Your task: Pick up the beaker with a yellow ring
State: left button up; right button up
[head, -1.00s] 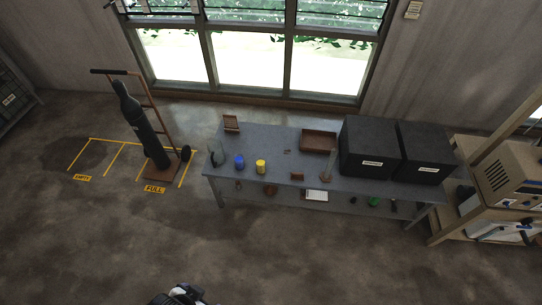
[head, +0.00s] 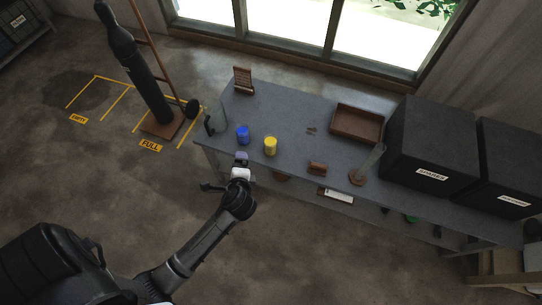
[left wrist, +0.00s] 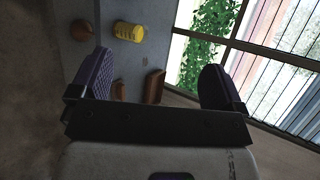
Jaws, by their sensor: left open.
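The yellow beaker (head: 270,146) stands upright near the front edge of the grey table, just right of a blue beaker (head: 242,134). It looks mostly yellow, and I cannot make out a separate ring. In the left wrist view the yellow beaker (left wrist: 128,31) shows at the upper left, beyond the fingers. My left gripper (head: 240,160) is at the table's front edge, below and left of the yellow beaker and apart from it. In the left wrist view its fingers (left wrist: 155,85) are spread with nothing between them. My right gripper is not in view.
A clear jug (head: 216,118) stands at the table's left end. A gas cylinder (head: 140,70) stands left of the table.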

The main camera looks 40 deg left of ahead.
pick_arm(q)
jog(key=w+a+f+m+t+y+b, duration=0.1)
jog(key=w+f+m+b, duration=0.2)
jog(key=f+b, duration=0.35)
jog(key=w+f+m+t+y+b, duration=0.1)
jog(key=w+f+m+b, duration=0.2)
jog(key=f+b, duration=0.3)
jog(key=m+t+b, duration=0.4)
jog(key=m+b, duration=0.6)
jog(key=b, duration=0.4)
send_near(270, 149)
jog(key=shift+m, duration=0.3)
jog(key=b+x, duration=0.2)
jog(key=x, duration=0.5)
jog(key=shift+w+a, duration=0.15)
jog(key=shift+w, duration=0.15)
jog(key=shift+w+a+f+b, duration=0.15)
jog(key=shift+w+a+b, duration=0.2)
jog(key=shift+b, duration=0.4)
jog(key=b+x, duration=0.1)
jog(key=x, duration=0.2)
jog(key=shift+w+b, duration=0.2)
jog(key=shift+b, duration=0.2)
jog(key=shift+w+a+r, duration=0.25)
jog(key=shift+w+a, duration=0.1)
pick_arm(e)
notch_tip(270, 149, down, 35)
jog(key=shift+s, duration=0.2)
